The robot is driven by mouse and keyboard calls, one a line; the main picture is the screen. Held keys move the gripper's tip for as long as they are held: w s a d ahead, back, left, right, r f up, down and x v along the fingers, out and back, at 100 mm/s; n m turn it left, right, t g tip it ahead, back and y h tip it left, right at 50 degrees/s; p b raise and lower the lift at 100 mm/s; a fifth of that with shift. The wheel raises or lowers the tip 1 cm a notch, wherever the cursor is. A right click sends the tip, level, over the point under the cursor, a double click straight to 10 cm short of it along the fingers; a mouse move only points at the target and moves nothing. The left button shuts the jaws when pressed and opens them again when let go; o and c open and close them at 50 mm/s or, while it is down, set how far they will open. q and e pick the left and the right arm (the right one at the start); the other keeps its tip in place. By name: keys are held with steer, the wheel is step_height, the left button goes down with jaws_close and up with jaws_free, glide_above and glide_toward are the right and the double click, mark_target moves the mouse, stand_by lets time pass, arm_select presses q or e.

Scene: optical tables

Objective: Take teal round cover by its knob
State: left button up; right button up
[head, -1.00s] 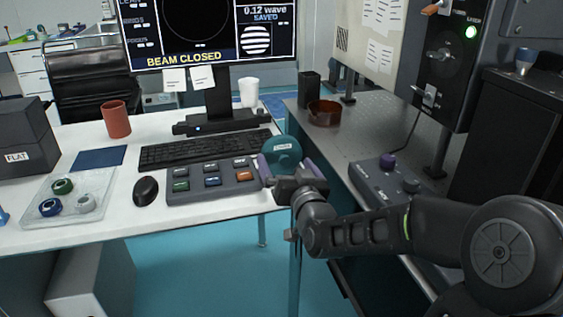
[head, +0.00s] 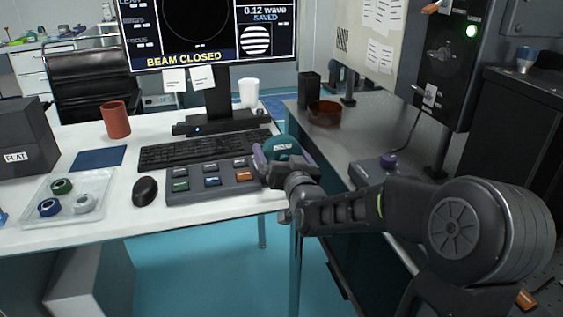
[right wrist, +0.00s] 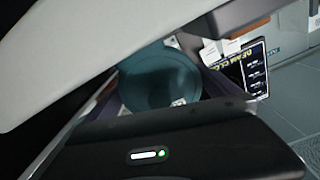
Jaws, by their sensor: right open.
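The teal round cover (head: 282,145) is at the right end of the white desk, beside the button panel, with a small pale label on it. My right gripper (head: 282,156) is open, its purple-lined fingers on either side of the cover's near part. The cover (right wrist: 160,78) also shows in the right wrist view between the fingers. I cannot make out its knob or whether a finger touches it. My left gripper is not in view.
The button panel (head: 212,181), keyboard (head: 205,150) and mouse (head: 145,190) lie left of the gripper. A white cup (head: 249,93) stands behind. An amber dish (head: 324,113) and a purple-knobbed box (head: 372,168) are on the grey table to the right.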

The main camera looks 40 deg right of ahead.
mark_target(281, 135)
steer(key=c, duration=1.2)
steer(key=shift+r, duration=0.1)
steer(key=shift+c, duration=0.2)
step_height(281, 135, up, 10)
steer(key=p, duration=0.3)
